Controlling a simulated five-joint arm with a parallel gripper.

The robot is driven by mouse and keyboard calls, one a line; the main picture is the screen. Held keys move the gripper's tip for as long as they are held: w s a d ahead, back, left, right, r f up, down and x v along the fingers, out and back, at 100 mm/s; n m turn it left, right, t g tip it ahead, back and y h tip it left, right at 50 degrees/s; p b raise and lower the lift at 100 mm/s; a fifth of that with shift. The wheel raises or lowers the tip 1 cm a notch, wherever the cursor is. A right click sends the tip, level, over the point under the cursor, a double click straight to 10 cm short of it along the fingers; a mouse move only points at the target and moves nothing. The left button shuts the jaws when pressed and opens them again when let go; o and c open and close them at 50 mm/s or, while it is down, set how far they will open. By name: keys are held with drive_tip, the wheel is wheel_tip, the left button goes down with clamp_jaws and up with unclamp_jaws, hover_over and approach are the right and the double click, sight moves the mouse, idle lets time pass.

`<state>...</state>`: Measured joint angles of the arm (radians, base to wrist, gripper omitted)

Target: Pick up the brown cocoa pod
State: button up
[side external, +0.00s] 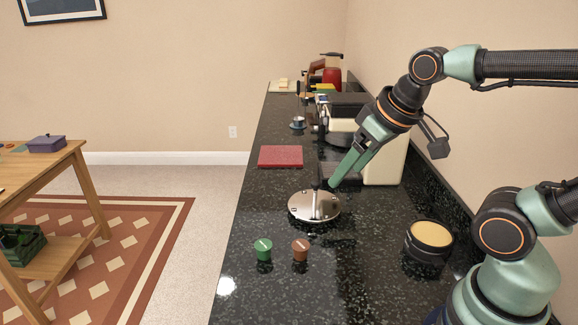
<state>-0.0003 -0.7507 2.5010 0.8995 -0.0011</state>
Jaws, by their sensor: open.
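The brown cocoa pod (300,249) is a small, round, brown piece with a light mark on top. It stands upright on the dark speckled counter (330,285). A similar green pod (263,249) stands just to its left, with a small gap between them. My gripper (336,184) is open and points down, behind and to the right of the brown pod and clear of it. Its fingertips are near a shiny metal disc; whether they touch it I cannot tell. Nothing shows between the fingers.
The shiny metal disc (314,206) lies behind the pods. A black round tub with a cream top (430,235) stands to the right. A red board (281,156) and a coffee machine (384,160) are farther back. The counter in front of the pods is clear.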

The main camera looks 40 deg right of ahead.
idle(0.3)
drive_tip(key=m+g, duration=0.6)
drive_tip(key=m, duration=1.2)
hover_over(301, 245)
wheel_tip(301, 245, down, 12)
drive_tip(key=f, duration=0.7)
drive_tip(key=shift+s+a+f, duration=0.15)
drive_tip(key=shift+s+a, duration=0.05)
drive_tip(key=shift+a, duration=0.1)
drive_tip(key=shift+w+d+f, duration=0.15)
drive_tip(key=shift+f, duration=1.15)
drive_tip(key=shift+w+d+f, duration=0.1)
drive_tip(key=shift+d+f, duration=0.05)
drive_tip(key=shift+f, duration=1.1)
drive_tip(key=shift+c, duration=0.3)
clamp_jaws()
